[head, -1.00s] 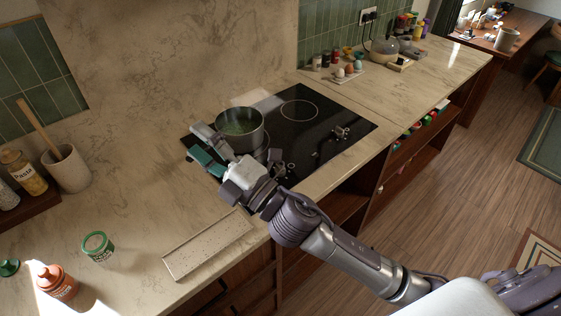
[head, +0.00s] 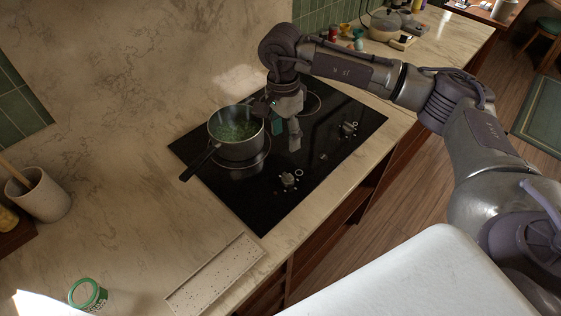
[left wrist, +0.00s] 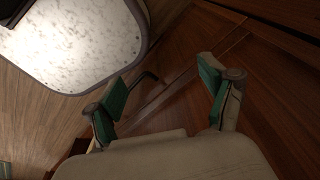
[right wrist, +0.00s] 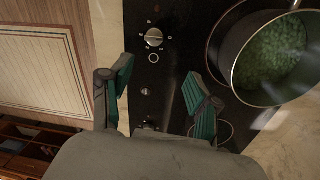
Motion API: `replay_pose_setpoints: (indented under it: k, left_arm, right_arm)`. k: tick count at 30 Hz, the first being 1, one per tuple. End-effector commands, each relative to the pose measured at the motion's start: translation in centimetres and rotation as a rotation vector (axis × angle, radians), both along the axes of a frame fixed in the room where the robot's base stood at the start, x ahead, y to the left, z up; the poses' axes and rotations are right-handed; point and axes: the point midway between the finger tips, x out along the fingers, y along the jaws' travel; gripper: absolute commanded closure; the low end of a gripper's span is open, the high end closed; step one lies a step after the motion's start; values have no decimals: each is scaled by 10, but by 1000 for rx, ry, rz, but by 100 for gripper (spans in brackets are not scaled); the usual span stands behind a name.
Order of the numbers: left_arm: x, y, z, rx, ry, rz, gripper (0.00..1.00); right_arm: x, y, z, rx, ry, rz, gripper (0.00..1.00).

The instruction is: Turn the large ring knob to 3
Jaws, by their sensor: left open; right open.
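The hob (head: 250,205) has two knobs on its front side. The nearer knob (head: 288,180) also shows in the right wrist view (right wrist: 154,38), with marks around it and a ring symbol beside it. The farther knob (head: 348,128) stands to its right; I cannot read either setting in the head view. My right gripper (head: 285,132) is open and empty above the hob, right of the pot; in the right wrist view the nearer knob appears beyond its fingertips (right wrist: 160,70). My left gripper (left wrist: 162,74) is open and empty, outside the head view.
A pot (head: 236,150) of green food stands on the left ring, its handle pointing lower left. The right ring (head: 310,103) is bare and partly behind my gripper.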

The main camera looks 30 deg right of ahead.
Motion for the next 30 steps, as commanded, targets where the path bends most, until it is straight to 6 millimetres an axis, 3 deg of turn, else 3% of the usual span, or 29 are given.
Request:
replay_pose_setpoints:
  k: [5, 10, 14, 21, 30]
  left_arm:
    - [-37, 2, 8, 3, 53, 0, 17]
    - [-68, 3, 21, 7, 98, -1, 17]
    - [-61, 3, 30, 6, 89, -1, 17]
    - [-21, 0, 43, 0, 28, -1, 17]
    - [-38, 1, 44, 3, 54, -1, 17]
  right_arm:
    - [-4, -1, -21, -2, 8, 0, 39]
    - [-7, 0, -56, 0, 8, -1, 39]
    - [-9, 0, -84, 1, 7, 0, 39]
    - [-11, 0, -122, 3, 3, 0, 39]
    - [-12, 0, -135, 3, 1, 1, 39]
